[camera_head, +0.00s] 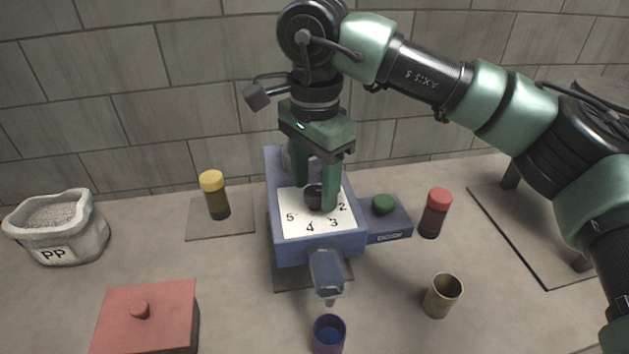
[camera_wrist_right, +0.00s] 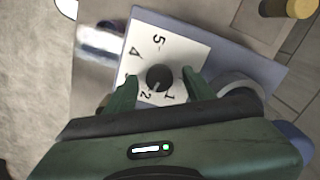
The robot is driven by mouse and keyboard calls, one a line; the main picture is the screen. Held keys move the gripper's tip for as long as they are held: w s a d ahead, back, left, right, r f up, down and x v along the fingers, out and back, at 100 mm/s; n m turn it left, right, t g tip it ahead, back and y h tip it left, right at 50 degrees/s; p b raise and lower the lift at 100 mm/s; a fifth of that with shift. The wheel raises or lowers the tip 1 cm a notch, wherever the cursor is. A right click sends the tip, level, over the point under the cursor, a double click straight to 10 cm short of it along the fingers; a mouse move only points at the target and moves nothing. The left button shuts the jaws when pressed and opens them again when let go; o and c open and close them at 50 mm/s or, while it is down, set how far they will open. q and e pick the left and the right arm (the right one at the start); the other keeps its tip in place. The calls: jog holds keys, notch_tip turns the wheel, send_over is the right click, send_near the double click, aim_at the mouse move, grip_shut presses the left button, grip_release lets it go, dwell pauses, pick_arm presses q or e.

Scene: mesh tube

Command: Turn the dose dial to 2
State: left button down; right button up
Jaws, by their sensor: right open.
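The dose dial is a black round knob (camera_head: 314,196) on a white plate (camera_head: 292,226) with black numbers, on top of a blue-grey dispenser (camera_head: 320,247). In the right wrist view, the knob (camera_wrist_right: 159,77) shows a pale mark that seems to point towards the 2. The 1, 2, 4 and 5 are readable there; the 3 is hidden by a finger. My right gripper (camera_head: 316,198) points down over the dial, its green fingers open on either side of the knob. Gaps show between knob and fingers in the wrist view (camera_wrist_right: 161,75). My left gripper is not in view.
A green button (camera_head: 383,204) sits on the dispenser's right side block. A purple cup (camera_head: 328,335) stands below the spout (camera_head: 327,273). Yellow-capped (camera_head: 214,195) and red-capped (camera_head: 435,213) vials, a brass cup (camera_head: 442,296), a red lidded box (camera_head: 147,318) and a PP sack (camera_head: 56,228) stand around.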

aim_at(315, 190)
notch_tip(315, 190, up, 8)
jog(key=shift+f+b, duration=0.1)
jog(key=shift+b, duration=0.35)
